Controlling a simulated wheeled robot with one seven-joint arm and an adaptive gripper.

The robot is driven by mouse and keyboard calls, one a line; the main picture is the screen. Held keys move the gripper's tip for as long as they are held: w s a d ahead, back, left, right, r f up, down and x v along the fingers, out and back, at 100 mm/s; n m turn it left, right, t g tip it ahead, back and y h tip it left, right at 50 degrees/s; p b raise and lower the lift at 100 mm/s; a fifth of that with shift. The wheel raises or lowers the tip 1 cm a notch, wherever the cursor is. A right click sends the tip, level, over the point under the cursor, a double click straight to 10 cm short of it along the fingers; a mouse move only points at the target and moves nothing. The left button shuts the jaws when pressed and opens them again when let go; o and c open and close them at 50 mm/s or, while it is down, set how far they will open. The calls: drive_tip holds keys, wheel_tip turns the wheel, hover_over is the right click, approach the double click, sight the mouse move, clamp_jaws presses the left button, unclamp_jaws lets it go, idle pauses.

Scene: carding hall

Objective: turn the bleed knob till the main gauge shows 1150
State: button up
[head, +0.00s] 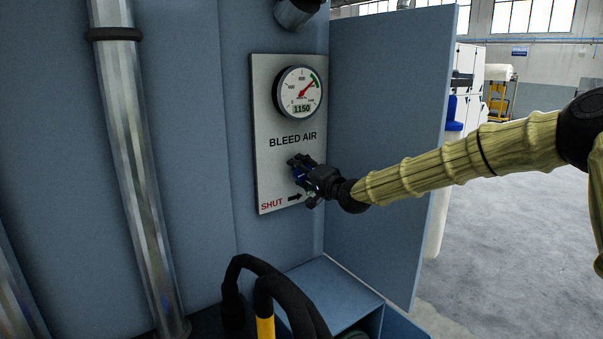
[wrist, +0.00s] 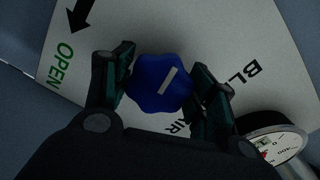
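The main gauge (head: 299,93) is a round white dial on the panel. Its digital window reads 1150, and its red needle points up and right, near the green band. Part of the gauge also shows in the wrist view (wrist: 276,146). The bleed knob (wrist: 160,83) is blue and lobed, with a pale pointer line slanting up to the right in the wrist view. My gripper (head: 299,172) is at the knob below the BLEED AIR lettering. In the wrist view its two fingers stand on opposite sides of the knob and appear to touch it. The fingers mostly hide the knob in the head view.
The light grey panel (head: 262,155) carries a SHUT mark with an arrow, and a green OPEN mark shows in the wrist view. A blue door (head: 385,110) stands open at the right. Black hoses (head: 262,268) and a metal pipe (head: 135,150) are nearby. Open floor lies beyond.

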drive_tip(key=shift+o, duration=0.3)
drive_tip(key=shift+d+f, duration=0.1)
drive_tip(key=shift+d, duration=0.05)
drive_tip(key=shift+s, duration=0.1)
drive_tip(key=v, duration=1.2)
